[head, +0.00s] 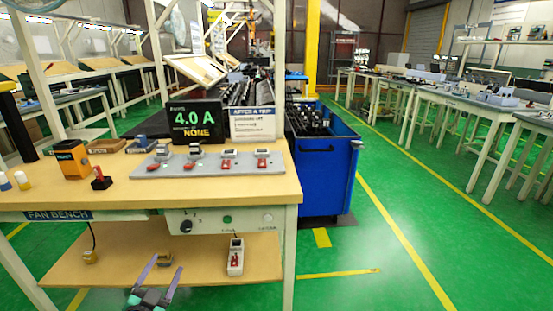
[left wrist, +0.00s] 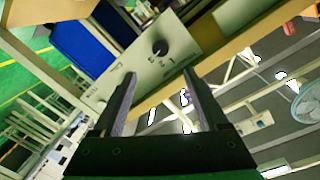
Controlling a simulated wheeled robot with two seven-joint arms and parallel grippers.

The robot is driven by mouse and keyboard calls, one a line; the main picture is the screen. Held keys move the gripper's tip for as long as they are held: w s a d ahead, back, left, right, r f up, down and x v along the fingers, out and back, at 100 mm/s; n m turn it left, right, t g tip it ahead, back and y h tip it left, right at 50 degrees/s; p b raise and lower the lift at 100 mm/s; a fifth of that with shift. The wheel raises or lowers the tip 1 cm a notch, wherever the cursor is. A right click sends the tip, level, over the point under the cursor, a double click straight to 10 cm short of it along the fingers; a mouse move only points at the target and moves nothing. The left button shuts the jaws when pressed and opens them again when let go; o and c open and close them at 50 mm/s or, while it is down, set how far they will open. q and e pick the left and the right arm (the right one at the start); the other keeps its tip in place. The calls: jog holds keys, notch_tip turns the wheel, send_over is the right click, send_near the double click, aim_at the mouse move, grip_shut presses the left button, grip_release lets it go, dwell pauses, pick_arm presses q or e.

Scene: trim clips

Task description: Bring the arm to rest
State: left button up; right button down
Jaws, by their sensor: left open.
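My left gripper (head: 158,272) is at the bottom of the head view, in front of the bench's lower shelf. Its two fingers are apart with nothing between them. In the left wrist view the open fingers (left wrist: 165,105) point toward the control panel (left wrist: 155,55) with a black knob, and the gap is empty. The same control panel (head: 205,226) is under the bench top in the head view. My right gripper does not show.
The wooden bench (head: 225,190) carries a grey strip (head: 212,165) with red switches, a display (head: 194,123) reading 4.0 A and NONE, and an orange box (head: 72,158). A blue bin (head: 320,180) stands right of the bench.

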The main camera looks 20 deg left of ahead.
pick_arm(q)
jog(key=s+d+f+n+g+h+p, duration=0.1)
jog(key=s+d+f+g+h+p, duration=0.25)
jog(key=f, duration=0.95)
jog(key=s+d+f+g+p, duration=0.2)
jog(key=s+d+f+g, duration=0.3)
jog(key=f, duration=0.7)
jog(key=s+d+f+g+p, duration=0.1)
jog(key=s+f, duration=0.3)
jog(key=s, duration=0.4)
jog(key=s+d+f+g+p, duration=0.1)
jog(key=s+d+f+g, duration=0.2)
jog(key=s, duration=0.4)
jog(key=s+d+f+g+h+p, duration=0.1)
jog(key=s+f+g+p, duration=0.1)
jog(key=s+f, duration=0.3)
jog(key=s+g, duration=0.1)
jog(key=s, duration=0.2)
jog(key=shift+s+d+f+n, duration=0.3)
jog(key=shift+s+d+f, duration=0.05)
jog(key=shift+d, duration=0.05)
jog(key=shift+w, duration=0.1)
